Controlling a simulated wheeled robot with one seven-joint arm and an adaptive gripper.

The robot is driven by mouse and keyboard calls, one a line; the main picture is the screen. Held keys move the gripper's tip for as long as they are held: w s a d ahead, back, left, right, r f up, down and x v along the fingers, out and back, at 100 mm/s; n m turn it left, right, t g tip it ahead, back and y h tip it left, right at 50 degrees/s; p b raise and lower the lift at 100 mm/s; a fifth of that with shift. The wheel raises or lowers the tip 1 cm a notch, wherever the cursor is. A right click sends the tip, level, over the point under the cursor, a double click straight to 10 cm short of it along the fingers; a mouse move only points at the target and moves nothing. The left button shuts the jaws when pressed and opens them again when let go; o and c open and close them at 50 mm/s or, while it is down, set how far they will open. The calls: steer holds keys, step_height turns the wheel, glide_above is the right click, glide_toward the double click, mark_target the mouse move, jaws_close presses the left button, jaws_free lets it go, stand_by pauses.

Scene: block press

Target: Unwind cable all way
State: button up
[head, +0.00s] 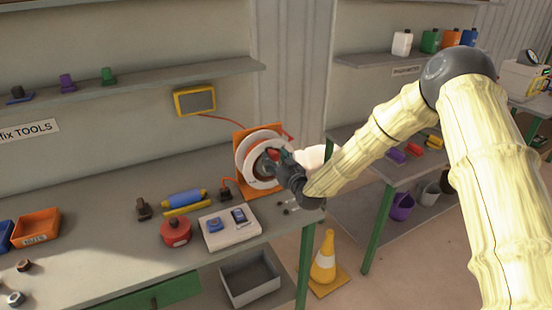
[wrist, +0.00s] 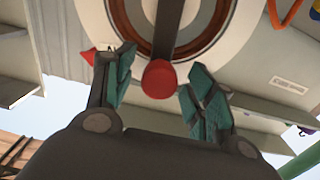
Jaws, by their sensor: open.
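A cable reel (head: 252,160) with white round flanges stands upright on an orange stand (head: 240,132) at the back right of the workbench. In the wrist view the reel (wrist: 230,22) shows a brown inner ring, a dark crank bar (wrist: 178,35) and a red knob (wrist: 159,79) at the bar's end. My gripper (head: 274,158) is at the front of the reel. In the wrist view my gripper (wrist: 160,85) is open, with one teal-padded finger on each side of the red knob, apart from it. A red-orange cable (wrist: 290,12) shows at the upper right there.
A yellow-framed screen (head: 195,99) hangs behind.

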jaws_close()
steer(key=shift+a+f+b, duration=0.1)
steer(key=shift+b, duration=0.2)
